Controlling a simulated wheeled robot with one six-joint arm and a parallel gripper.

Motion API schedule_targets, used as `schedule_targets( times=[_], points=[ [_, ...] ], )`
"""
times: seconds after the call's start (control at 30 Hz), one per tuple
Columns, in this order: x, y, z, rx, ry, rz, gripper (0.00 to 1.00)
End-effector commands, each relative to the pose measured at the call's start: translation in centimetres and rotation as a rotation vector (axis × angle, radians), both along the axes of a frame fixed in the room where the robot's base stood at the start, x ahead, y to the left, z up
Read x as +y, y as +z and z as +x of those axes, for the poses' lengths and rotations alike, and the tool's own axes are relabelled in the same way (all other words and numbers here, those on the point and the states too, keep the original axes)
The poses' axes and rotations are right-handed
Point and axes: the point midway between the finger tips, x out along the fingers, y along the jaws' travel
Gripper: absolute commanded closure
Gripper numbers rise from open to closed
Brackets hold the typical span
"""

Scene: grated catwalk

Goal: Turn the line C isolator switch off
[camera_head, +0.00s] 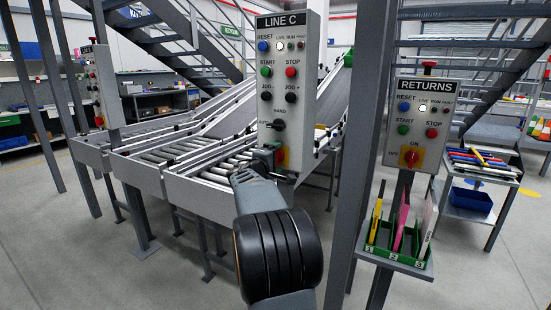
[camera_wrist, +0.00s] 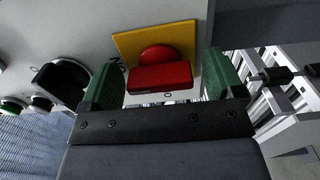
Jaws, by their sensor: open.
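The grey LINE C panel (camera_head: 284,100) stands at the middle of the head view. In the wrist view the red isolator handle (camera_wrist: 160,76) lies between the two green-padded fingers of my gripper (camera_wrist: 163,82). The fingers are open, with a gap on each side of the handle. The yellow plate (camera_wrist: 183,35) is behind it. Lettering beside the plate is only partly readable, and the handle's setting is unclear.
Above the isolator is a black selector knob (camera_head: 279,125), also in the wrist view (camera_wrist: 62,80). Roller conveyors (camera_head: 200,160) run behind the panel. A grey post (camera_head: 360,140) stands close on the right. The RETURNS panel (camera_head: 417,120) has another red and yellow isolator.

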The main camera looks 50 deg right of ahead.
Motion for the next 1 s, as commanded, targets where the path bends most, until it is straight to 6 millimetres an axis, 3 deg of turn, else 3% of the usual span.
schedule_targets(
  times=[0.33,0.83,1.0],
  points=[
    [-0.25,0.04,0.04,-0.001,0.0,-0.001,0.13],
    [-0.22,0.03,0.03,-0.001,0.0,-0.001,0.61],
    [-0.22,0.01,0.03,0.007,0.0,-0.003,0.62]
  ],
)
